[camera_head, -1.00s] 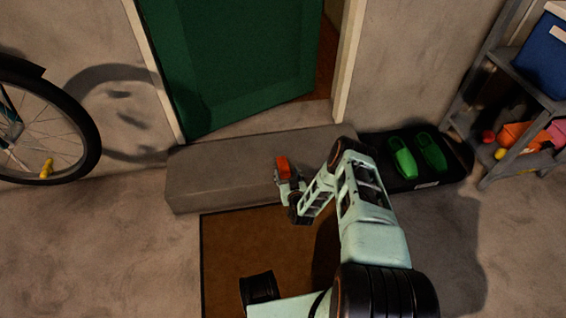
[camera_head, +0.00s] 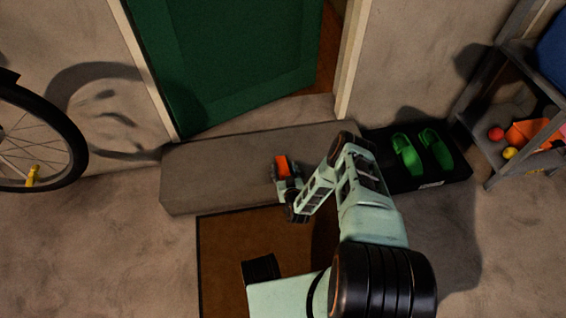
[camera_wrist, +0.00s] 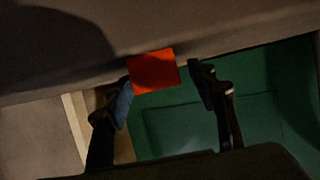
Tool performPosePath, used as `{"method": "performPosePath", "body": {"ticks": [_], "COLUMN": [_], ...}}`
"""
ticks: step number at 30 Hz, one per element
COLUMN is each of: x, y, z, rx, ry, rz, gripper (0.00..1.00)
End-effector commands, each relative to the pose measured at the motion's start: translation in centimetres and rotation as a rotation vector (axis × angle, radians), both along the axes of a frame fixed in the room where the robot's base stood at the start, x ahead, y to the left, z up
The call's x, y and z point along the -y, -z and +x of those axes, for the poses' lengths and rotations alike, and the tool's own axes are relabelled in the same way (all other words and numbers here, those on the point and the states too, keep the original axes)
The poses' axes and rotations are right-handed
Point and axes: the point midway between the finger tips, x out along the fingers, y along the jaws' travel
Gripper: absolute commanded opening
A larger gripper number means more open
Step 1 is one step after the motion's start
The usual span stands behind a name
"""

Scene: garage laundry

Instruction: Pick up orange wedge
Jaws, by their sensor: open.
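The orange wedge (camera_head: 282,166) is a small orange-red block on the grey concrete step in front of the green door. In the wrist view the orange wedge (camera_wrist: 153,70) shows as a flat orange-red face between and just beyond the fingertips. My gripper (camera_head: 284,180) is at the wedge on the step, and in the wrist view my gripper (camera_wrist: 160,80) is open, with one finger on each side. The left finger is close to the wedge's edge; a gap shows at the right finger. I cannot tell whether either finger touches it.
The concrete step (camera_head: 215,170) runs below the green door (camera_head: 240,65). A brown mat (camera_head: 225,250) lies before it. A black tray (camera_head: 455,168) with green shoes (camera_head: 408,155) is right, beside a grey shelf (camera_head: 525,75). A bicycle wheel (camera_head: 78,150) is at left.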

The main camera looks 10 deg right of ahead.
Motion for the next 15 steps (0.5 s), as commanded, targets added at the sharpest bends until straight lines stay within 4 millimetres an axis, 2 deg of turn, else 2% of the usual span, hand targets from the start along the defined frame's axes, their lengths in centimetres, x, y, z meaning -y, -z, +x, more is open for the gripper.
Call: {"method": "performPosePath", "body": {"ticks": [8, 15], "x": [-0.09, -0.09], "y": [0.12, 0.11], "z": [-0.20, -0.19], "rx": [-0.001, 0.000], "ry": [0.000, 0.000], "rz": [0.001, 0.001], "gripper": [0.52, 0.28]}}
